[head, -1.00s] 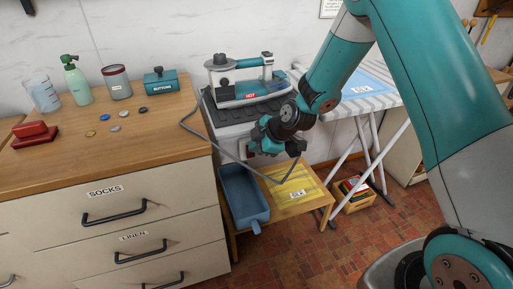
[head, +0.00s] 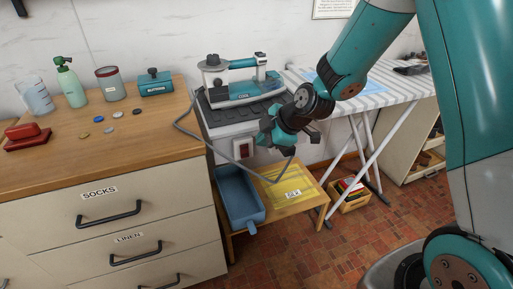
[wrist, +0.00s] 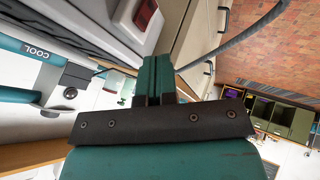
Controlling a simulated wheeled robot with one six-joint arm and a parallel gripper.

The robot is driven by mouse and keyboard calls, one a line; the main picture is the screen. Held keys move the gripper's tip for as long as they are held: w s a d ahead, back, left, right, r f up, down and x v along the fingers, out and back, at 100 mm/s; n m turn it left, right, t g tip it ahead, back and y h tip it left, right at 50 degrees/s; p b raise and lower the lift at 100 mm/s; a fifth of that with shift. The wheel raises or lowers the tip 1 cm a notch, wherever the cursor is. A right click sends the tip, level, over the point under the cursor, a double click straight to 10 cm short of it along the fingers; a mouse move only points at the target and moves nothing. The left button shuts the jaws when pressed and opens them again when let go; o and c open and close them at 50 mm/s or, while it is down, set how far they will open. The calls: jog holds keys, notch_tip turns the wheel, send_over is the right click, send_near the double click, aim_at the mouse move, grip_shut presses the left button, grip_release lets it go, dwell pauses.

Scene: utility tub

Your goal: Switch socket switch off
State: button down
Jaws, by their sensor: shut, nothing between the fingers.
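The socket switch (head: 242,149) is a red rocker in a pale plate on the front of the grey unit under the iron. In the wrist view the red rocker (wrist: 145,13) shows at the top edge, partly cut off. Whether it is on or off I cannot tell. My gripper (head: 268,137) is just right of and in front of the switch in the head view. In the wrist view its fingers (wrist: 155,72) are shut together with nothing between them, apart from the rocker. The iron (head: 243,88) stands on top; its label reads COOL in the wrist view (wrist: 36,50).
A grey cord (head: 187,133) loops from the iron past the drawer cabinet's edge. A blue bin (head: 238,194) and a yellow mat (head: 288,186) are on the low table below. The striped ironing board (head: 375,97) is at right.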

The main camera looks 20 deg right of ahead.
jog(key=v, duration=0.5)
jog(key=shift+w+r, duration=0.3)
jog(key=shift+w, duration=0.1)
jog(key=shift+a+r, duration=0.1)
jog(key=s+a+r+m+g+p, duration=0.2)
jog(key=s+r, duration=0.5)
jog(key=s, duration=0.6)
jog(key=s+a+r+m+g+p, duration=0.3)
jog(key=s+a+r+m, duration=0.3)
jog(key=s, duration=0.7)
notch_tip(320, 180, up, 2)
jog(key=shift+r+m+g+h, duration=0.15)
jog(key=shift+m+g+h, duration=0.3)
jog(key=shift+m, duration=0.45)
jog(key=shift+s+a, duration=0.1)
jog(key=shift+a, duration=0.05)
